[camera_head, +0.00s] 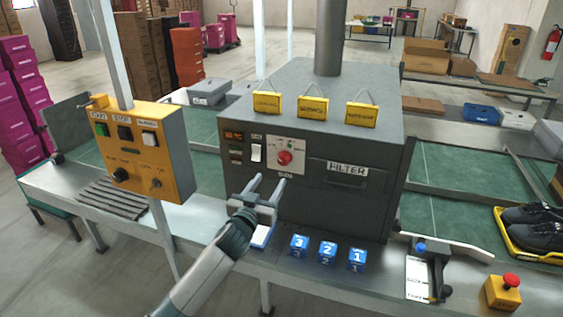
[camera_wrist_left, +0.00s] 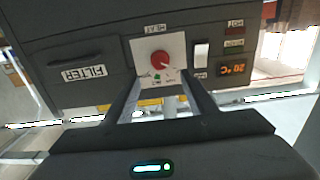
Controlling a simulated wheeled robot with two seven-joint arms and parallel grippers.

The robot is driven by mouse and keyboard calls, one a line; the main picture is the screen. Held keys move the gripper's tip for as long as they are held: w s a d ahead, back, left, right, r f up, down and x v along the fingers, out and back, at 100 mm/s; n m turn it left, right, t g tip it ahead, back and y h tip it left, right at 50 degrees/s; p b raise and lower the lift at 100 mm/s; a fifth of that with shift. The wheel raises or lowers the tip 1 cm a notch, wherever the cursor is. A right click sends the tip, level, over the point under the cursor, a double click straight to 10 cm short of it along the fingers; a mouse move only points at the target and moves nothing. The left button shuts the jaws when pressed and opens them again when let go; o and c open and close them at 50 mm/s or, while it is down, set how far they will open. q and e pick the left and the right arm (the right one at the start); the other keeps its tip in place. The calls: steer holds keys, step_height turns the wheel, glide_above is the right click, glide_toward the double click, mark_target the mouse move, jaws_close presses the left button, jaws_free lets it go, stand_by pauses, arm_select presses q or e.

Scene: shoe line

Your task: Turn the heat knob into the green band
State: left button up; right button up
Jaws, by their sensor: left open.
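The red heat knob (camera_head: 284,158) sits on a white dial plate (camera_head: 296,146) on the front of a dark grey machine (camera_head: 330,110). It also shows in the left wrist view (camera_wrist_left: 159,58), where the picture is upside down. A small green mark (camera_wrist_left: 157,77) shows on the dial; I cannot tell exactly where the knob's pointer stands. My left gripper (camera_head: 264,188) is open and empty, in front of the machine and just below the knob. In the wrist view its two fingers (camera_wrist_left: 160,95) point towards the dial, apart from the knob. My right gripper is not in view.
A white switch (camera_head: 256,152) and an orange display (camera_wrist_left: 233,69) sit beside the dial. A filter drawer (camera_head: 347,170) is to its right. Blue numbered blocks (camera_head: 328,252) stand on the ledge below. A yellow control box (camera_head: 143,150) stands left.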

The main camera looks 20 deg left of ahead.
mark_target(283, 162)
arm_select(q)
steer(key=w+p, duration=0.2)
steer(key=w, duration=0.8)
steer(key=shift+w+d, duration=0.15)
steer(key=shift+w, duration=0.85)
steer(key=c, duration=1)
steer(key=shift+c, duration=0.2)
